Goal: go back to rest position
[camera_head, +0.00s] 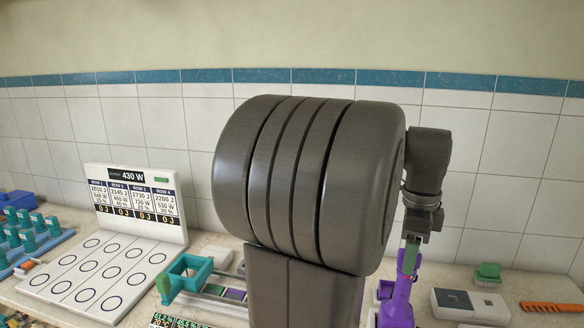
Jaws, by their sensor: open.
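My gripper (412,238) shows small and dark at the right, at the end of my wrist, pointing down. It is open. Just below it stands an upright purple thing (397,302) with a green strip at its top. In the picture they overlap, and I cannot tell whether they touch. My own large grey arm links fill the middle and hide much of the counter.
On the counter, a white board with printed circles (72,262) and an upright display panel (170,222) stand left. Teal pegs (38,222) are at far left, a teal frame (190,268) left of centre. At right are a white box (452,314), a green brush (488,272) and an orange comb (548,306). A tiled wall is behind.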

